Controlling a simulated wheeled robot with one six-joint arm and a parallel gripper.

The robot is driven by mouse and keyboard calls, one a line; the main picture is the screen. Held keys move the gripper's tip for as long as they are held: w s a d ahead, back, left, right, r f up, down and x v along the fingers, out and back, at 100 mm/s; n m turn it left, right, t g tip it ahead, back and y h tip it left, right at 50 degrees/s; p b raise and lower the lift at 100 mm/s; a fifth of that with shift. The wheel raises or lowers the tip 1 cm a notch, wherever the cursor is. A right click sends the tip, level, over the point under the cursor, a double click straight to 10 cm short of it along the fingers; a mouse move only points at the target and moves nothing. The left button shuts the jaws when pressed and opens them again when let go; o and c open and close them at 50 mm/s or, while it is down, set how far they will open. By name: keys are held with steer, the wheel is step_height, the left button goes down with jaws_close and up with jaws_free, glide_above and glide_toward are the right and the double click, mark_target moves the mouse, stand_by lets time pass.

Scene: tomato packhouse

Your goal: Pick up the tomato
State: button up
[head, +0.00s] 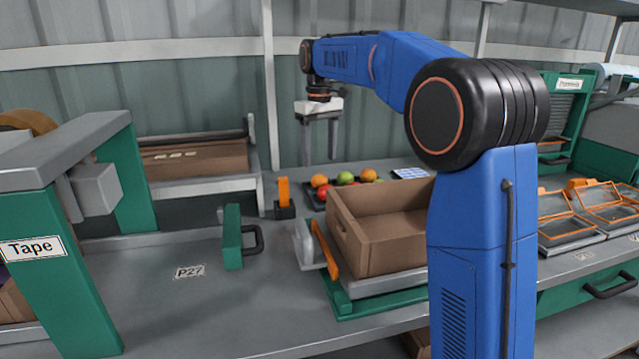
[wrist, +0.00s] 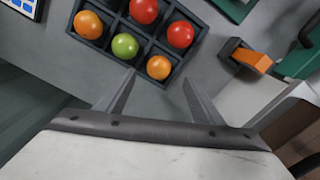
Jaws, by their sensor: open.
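Several tomatoes sit in separate cells of a dark compartment tray (wrist: 152,42). In the wrist view I see an orange tomato (wrist: 88,24), a green tomato (wrist: 125,46), a second orange tomato (wrist: 159,67) and two red tomatoes (wrist: 143,10) (wrist: 180,33). In the head view the tray (head: 312,204) stands behind the cardboard box, which hides part of it. My gripper (head: 320,160) points down, open and empty, above and behind the tray. In the wrist view my gripper (wrist: 158,77) has its fingers apart, with the second orange tomato beyond the gap between the tips.
An open, empty cardboard box (head: 375,262) stands on a green-based stand in front of the tray. An orange-topped block (head: 284,196) stands left of the tray. A tape machine (head: 60,200) is at the left; orange-framed trays (head: 570,225) are at the right. Bare bench lies front left.

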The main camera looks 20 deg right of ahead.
mark_target(318, 180)
steer(key=shift+w+f, duration=0.2)
steer(key=shift+f, duration=3.45)
steer(key=shift+c, duration=0.3)
steer(key=c, duration=0.8)
